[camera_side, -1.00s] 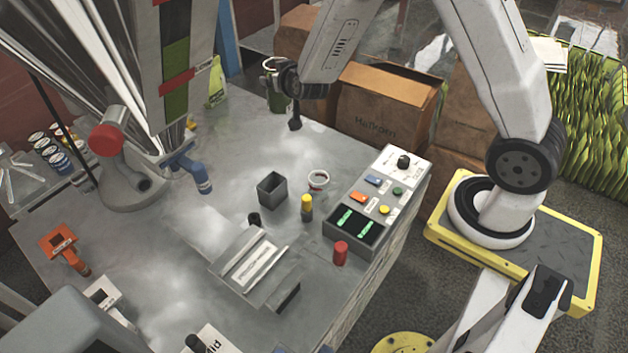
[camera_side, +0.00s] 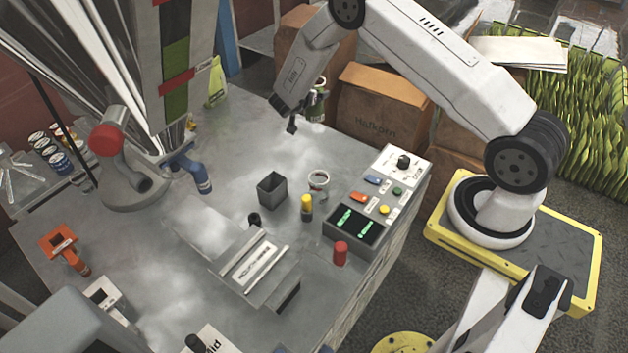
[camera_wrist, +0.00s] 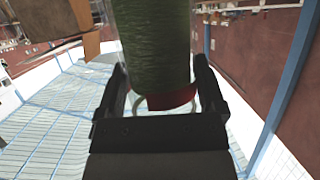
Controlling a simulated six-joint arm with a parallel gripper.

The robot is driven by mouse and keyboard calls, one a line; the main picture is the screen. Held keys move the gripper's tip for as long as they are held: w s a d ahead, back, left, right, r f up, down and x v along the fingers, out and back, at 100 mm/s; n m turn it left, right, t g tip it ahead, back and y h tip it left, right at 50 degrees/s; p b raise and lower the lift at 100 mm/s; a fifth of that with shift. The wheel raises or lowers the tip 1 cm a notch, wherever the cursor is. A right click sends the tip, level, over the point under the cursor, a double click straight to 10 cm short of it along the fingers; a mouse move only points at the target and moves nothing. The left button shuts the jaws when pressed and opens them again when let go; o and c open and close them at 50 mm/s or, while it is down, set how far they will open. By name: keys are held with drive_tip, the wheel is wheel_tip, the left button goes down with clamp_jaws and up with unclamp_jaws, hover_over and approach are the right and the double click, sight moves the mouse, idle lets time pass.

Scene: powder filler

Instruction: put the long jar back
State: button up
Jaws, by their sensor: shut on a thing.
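The long jar (camera_wrist: 155,45) fills the upper middle of the wrist view. It is clear, filled with something dark green, and has a red band at its lower end. My gripper (camera_wrist: 157,82) is shut on it, with a black finger on each side. In the side view, the jar (camera_side: 317,104) is held up at the far edge of the grey table, in front of the cardboard boxes. The jar's far end is cut off in the wrist view.
A dark square cup (camera_side: 271,189), a white-rimmed cup (camera_side: 318,183), a yellow-capped bottle (camera_side: 306,207) and a control panel (camera_side: 378,200) stand nearer. A filler stand (camera_side: 130,185) is at left.

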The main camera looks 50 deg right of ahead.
drive_tip(key=s+f+m+g, duration=0.4)
drive_tip(key=f, duration=0.3)
drive_tip(key=s+d+f+m+g+y, duration=0.1)
drive_tip(key=s+f+m+g, duration=0.3)
drive_tip(key=f, duration=0.3)
drive_tip(key=shift+s+d+f+g, duration=0.25)
drive_tip(key=shift+s+g, duration=0.15)
drive_tip(key=shift+g, duration=0.2)
drive_tip(key=shift+f, duration=0.2)
wheel_tip(320, 180, down, 6)
drive_tip(key=shift+f, duration=0.8)
idle(0.5)
drive_tip(key=o, duration=1.3)
drive_tip(key=shift+c, duration=0.2)
drive_tip(key=shift+a, duration=0.1)
